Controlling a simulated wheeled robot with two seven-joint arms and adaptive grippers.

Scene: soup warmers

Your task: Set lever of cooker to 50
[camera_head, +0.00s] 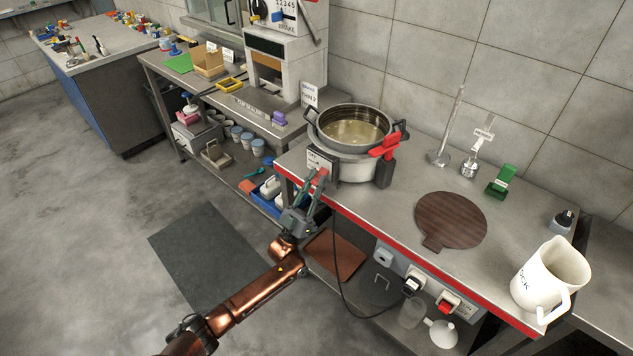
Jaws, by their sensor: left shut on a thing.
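The cooker (356,170) stands on the steel counter, a pale round body with a dark-handled pot (352,128) of liquid on top. A white panel (319,160) with small dark markings is on its front left. The red lever (323,172) shows low on that panel, partly hidden by my gripper. My left gripper (319,181) reaches up from below and is shut on the lever. The scale and the lever's exact setting are too small to read. My right gripper is not in view.
A round brown board (451,219) and a white jug (549,281) are farther right. A black cable (339,270) hangs before the counter's red edge. Floor is open at left.

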